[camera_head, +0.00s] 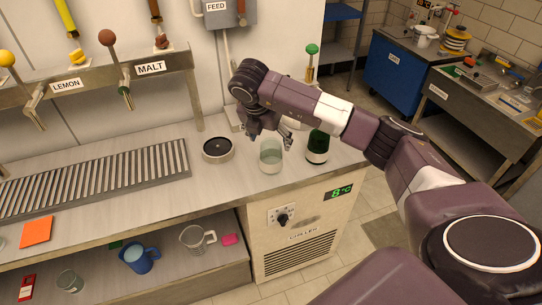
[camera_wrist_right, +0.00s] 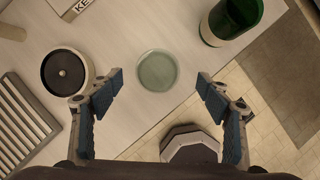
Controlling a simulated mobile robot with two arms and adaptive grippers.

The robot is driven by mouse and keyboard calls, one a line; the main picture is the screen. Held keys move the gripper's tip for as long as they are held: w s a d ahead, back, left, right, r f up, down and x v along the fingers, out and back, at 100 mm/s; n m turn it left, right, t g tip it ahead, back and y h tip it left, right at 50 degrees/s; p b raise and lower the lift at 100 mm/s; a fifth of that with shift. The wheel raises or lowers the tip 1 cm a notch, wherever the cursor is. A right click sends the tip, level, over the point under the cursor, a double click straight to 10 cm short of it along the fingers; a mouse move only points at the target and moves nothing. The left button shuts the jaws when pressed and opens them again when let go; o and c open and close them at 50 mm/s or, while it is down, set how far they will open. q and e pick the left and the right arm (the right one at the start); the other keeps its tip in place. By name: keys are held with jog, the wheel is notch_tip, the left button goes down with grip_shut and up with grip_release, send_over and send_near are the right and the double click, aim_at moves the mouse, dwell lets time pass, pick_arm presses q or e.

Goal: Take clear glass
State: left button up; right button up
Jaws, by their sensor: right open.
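A clear, faintly greenish glass (camera_head: 270,157) stands upright on the counter near its right front part. In the right wrist view the glass (camera_wrist_right: 157,70) shows from above, between the lines of the two fingers and just past their tips. My right gripper (camera_head: 266,130) is open and empty, pointing down close above the glass; its blue-padded fingers (camera_wrist_right: 160,85) are spread wider than the glass. I cannot tell the exact height gap. Another clear glass (camera_head: 70,281) sits on the lower shelf. My left gripper is not in view.
A dark green vessel (camera_head: 318,148) stands right of the glass, a round black-topped device (camera_head: 217,151) left of it. A slatted drain grate (camera_head: 100,178) lies farther left. A blue jug (camera_head: 140,259) and clear jug (camera_head: 196,240) sit on the lower shelf.

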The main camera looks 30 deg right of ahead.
aim_at(270, 145)
jog(key=x, duration=0.1)
jog(key=p+x, duration=0.1)
jog(key=x, duration=0.1)
jog(key=p+x, duration=0.1)
jog(key=x, duration=0.1)
jog(key=shift+a+f, duration=0.2)
jog(key=shift+f, duration=0.15)
jog(key=shift+w+d+f, duration=0.1)
jog(key=shift+f, duration=0.3)
jog(key=shift+c, duration=0.3)
jog(key=c, duration=1.4)
jog(key=shift+o, duration=0.2)
jog(key=shift+r, duration=0.15)
